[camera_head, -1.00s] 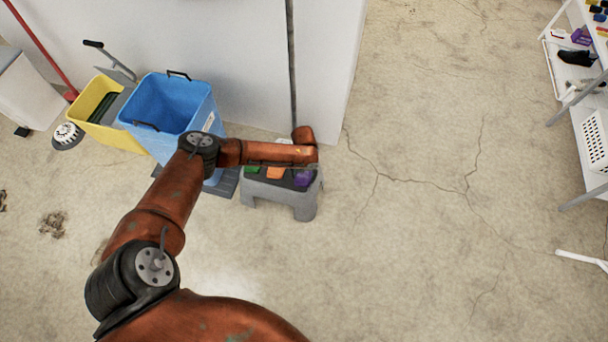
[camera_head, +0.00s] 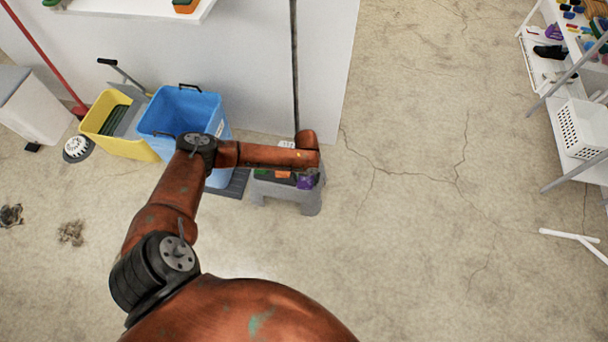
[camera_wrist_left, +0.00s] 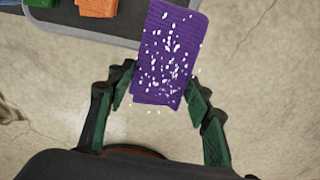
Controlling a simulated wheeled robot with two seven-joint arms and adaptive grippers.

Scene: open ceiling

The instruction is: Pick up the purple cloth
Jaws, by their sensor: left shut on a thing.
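The purple cloth (camera_head: 305,182) shows at the right end of the grey step stool (camera_head: 312,203), partly hidden by my left arm. In the left wrist view the cloth (camera_wrist_left: 170,50) is a ribbed rectangle with white specks, and its near end lies between the fingers. My left gripper (camera_wrist_left: 160,88) is shut on that near end. The far end of the cloth overlaps the stool's edge (camera_wrist_left: 75,30); I cannot tell whether it still rests on it. In the head view the gripper is hidden behind my arm. My right gripper is not in view.
An orange cloth (camera_wrist_left: 97,7) and a green cloth (camera_wrist_left: 42,3) lie on the stool left of the purple one. A blue bin (camera_head: 208,112) and a yellow bucket (camera_head: 105,125) stand to the left. A white shelf rack (camera_head: 580,160) is far right. Floor right of the stool is clear.

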